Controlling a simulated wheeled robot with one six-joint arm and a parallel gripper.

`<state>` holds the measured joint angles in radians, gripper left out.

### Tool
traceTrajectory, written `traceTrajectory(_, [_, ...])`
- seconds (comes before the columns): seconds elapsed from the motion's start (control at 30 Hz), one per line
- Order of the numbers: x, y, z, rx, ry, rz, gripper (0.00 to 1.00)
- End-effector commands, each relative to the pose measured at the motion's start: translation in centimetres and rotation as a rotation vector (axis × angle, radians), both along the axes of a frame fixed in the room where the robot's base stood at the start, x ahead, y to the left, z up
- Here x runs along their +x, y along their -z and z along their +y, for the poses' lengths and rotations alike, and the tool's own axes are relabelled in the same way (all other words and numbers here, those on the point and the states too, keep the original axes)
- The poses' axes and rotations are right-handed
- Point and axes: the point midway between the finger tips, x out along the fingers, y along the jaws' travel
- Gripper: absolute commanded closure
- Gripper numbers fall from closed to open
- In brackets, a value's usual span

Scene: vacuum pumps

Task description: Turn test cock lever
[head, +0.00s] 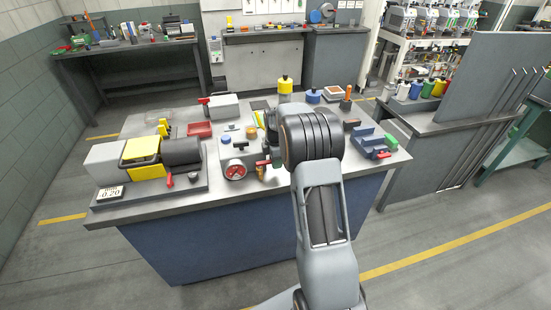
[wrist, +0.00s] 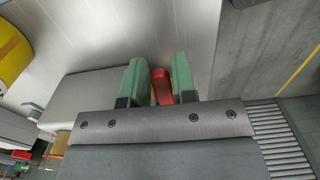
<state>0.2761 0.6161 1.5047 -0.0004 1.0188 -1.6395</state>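In the wrist view a red lever (wrist: 161,88) stands between the two green fingers of my gripper (wrist: 157,64). The fingers are apart, one on each side of it. A narrow gap shows on the left; on the right the finger is very close, and I cannot tell if it touches. The lever's base is hidden behind my gripper body. In the head view a small red lever (head: 263,163) sits at the front of the grey pump unit (head: 228,153), near a round red gauge (head: 235,171) and a brass fitting (head: 261,174). My arm hides most of my gripper there.
The floor in front of the bench is clear.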

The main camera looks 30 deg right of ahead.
Motion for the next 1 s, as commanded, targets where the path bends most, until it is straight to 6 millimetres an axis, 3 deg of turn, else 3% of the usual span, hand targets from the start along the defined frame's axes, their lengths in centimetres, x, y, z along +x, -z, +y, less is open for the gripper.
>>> traceTrajectory(0.2, [-0.1, 0.1, 0.0, 0.0, 0.003, 0.001, 0.54])
traceTrajectory(0.57, [-0.1, -0.1, 0.1, 0.0, 0.004, 0.001, 0.54])
traceTrajectory(1.0, [-0.1, -1.7, 0.1, 0.0, 0.004, 0.001, 0.54])
